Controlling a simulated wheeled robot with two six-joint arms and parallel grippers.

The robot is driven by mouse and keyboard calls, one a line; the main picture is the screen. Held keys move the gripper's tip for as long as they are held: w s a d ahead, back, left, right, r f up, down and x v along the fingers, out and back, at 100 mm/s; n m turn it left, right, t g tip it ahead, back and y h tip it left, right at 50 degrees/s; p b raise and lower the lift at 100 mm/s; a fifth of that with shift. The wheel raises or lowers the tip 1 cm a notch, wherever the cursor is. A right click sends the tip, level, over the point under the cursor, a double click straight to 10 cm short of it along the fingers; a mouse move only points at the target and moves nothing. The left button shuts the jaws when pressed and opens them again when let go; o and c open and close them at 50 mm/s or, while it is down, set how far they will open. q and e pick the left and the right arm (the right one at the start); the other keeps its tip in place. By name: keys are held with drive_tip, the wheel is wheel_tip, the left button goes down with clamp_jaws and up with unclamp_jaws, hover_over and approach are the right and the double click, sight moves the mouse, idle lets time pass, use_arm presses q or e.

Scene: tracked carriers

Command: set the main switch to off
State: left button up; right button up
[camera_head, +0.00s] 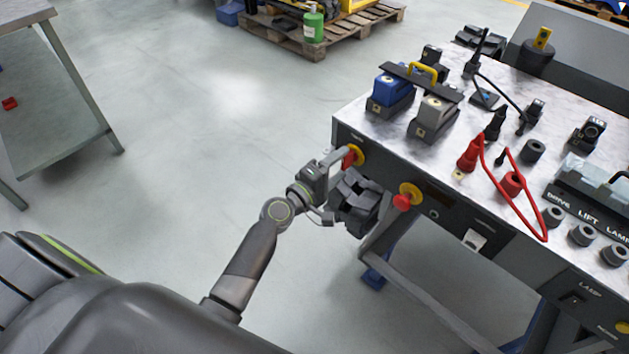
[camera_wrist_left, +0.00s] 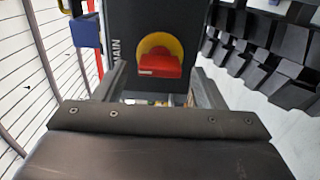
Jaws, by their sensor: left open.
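The main switch is a red handle on a yellow round plate on the bench's front panel. In the head view the main switch (camera_head: 357,155) is at the panel's left end, partly hidden by my gripper. In the left wrist view the main switch (camera_wrist_left: 159,64) is near the top middle, its red handle lying level in the picture and square to the upright "MAIN" lettering (camera_wrist_left: 116,60). My left gripper (camera_head: 342,158) is open in front of the switch. Its fingers (camera_wrist_left: 157,88) show at either side just below the handle, with nothing held. My right gripper is not in view.
A red mushroom button (camera_head: 402,202) on yellow sits right of the switch. A dark blocky thing (camera_head: 358,203) is close beside my left gripper, below the panel. Batteries, red leads and knobs crowd the bench top (camera_head: 375,125).

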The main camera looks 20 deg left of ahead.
use_arm(q)
drive_tip(key=b+v, duration=0.2)
drive_tip(key=v, duration=1.4)
drive_tip(key=shift+s+b, duration=0.35)
drive_tip(key=shift+s, duration=0.05)
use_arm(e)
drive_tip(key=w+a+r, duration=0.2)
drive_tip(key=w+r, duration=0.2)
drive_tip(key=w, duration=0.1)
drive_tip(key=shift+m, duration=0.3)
use_arm(q)
drive_tip(key=shift+a, duration=0.1)
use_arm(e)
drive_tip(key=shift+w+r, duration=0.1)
